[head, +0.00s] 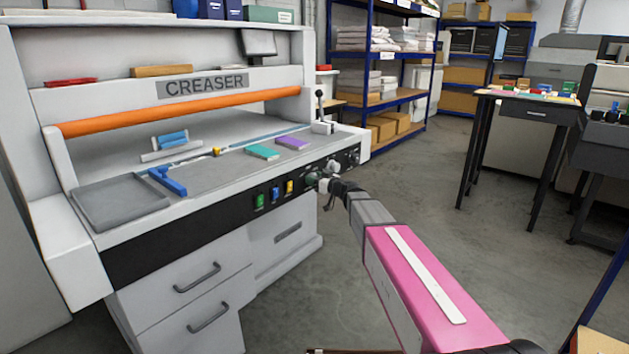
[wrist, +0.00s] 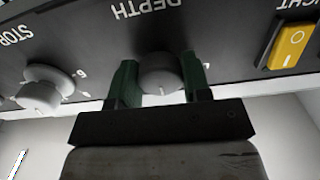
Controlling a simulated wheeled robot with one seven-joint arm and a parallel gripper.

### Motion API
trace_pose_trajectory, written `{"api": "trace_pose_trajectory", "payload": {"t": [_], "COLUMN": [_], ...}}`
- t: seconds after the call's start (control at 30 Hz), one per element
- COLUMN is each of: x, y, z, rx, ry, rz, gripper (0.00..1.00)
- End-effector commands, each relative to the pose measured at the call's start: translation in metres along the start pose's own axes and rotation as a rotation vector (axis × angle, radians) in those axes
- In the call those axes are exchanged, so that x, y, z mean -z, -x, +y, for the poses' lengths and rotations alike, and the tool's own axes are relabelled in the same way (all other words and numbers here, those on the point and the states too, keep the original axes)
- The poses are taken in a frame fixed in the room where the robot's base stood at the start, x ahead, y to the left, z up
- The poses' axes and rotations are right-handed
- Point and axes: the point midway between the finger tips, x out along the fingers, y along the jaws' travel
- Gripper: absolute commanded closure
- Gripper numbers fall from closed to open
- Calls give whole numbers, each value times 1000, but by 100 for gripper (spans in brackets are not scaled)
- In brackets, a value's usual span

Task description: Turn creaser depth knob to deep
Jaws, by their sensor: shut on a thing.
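The creaser (head: 215,130) is a large white machine with a black front panel, on the left in the head view. In the wrist view, which shows the panel upside down, a round grey depth knob (wrist: 160,73) sits by the word DEPTH. My gripper (head: 320,181) reaches the panel's right part in the head view. In the wrist view my gripper (wrist: 160,82) has its two green fingers on either side of the depth knob, shut on it.
In the wrist view a grey stop knob (wrist: 42,90) is to the left and a yellow light switch (wrist: 290,42) to the right. Green (head: 259,201) and blue (head: 275,194) switches also sit on the panel. Open floor (head: 430,220) lies right of the machine, before a black table (head: 527,97).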

Motion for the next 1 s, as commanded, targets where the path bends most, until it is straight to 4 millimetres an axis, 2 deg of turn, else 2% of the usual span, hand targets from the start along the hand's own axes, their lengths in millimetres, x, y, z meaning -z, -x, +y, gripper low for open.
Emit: {"api": "trace_pose_trajectory", "payload": {"t": [0.27,1.0], "x": [0,0], "y": [0,0], "z": [0,-2], "rx": [0,-1], "ry": [-149,-805], "rz": [0,0], "gripper": [80,80]}}
